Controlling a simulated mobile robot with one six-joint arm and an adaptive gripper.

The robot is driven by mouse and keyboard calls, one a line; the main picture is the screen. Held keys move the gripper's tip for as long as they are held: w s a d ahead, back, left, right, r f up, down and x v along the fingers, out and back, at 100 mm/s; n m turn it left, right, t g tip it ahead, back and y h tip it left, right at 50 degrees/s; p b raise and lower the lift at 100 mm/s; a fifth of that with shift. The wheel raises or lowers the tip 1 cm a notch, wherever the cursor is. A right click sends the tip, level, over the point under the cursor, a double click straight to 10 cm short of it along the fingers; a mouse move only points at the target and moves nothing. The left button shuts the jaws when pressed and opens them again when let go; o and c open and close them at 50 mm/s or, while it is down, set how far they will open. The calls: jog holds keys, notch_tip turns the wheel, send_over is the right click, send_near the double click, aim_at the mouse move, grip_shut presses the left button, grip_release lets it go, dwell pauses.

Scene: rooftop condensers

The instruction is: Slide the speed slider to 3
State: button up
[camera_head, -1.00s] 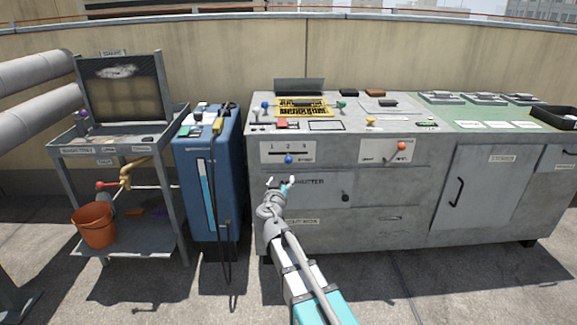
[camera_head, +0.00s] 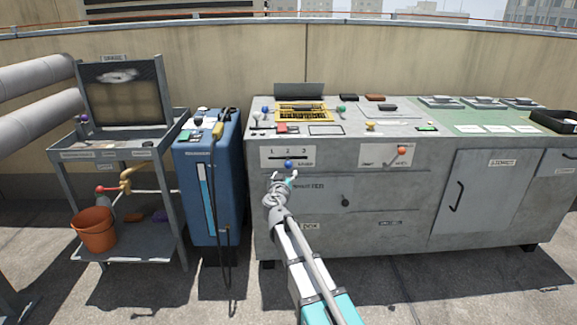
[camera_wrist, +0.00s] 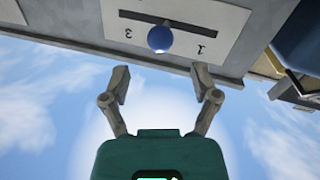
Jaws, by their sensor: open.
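The speed slider is a white plate (camera_head: 306,163) marked 1, 2, 3 on the front of the grey cabinet. Its blue knob (camera_head: 288,164) sits below the 2. In the wrist view the plate (camera_wrist: 225,20) appears upside down, with the 3 left and the 1 right of the blue knob (camera_wrist: 159,38). My gripper (camera_head: 283,177) is open and empty, just below the knob. In the wrist view its two fingers (camera_wrist: 160,82) point toward the knob, which lies between their lines, beyond the tips and apart from them.
A second white plate (camera_head: 373,155) with an orange knob (camera_head: 402,151) is to the right. A drawer front with a dark round knob (camera_head: 346,201) lies below. A blue cabinet (camera_head: 207,195) with hanging cables stands close on the left.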

aim_at(288, 166)
jog(key=shift+w+d, duration=0.25)
jog(key=shift+w, duration=0.9)
jog(key=shift+w+d, duration=0.2)
jog(key=shift+w, duration=0.95)
jog(key=shift+w+d, duration=0.25)
jog(key=shift+w, duration=0.9)
grip_shut()
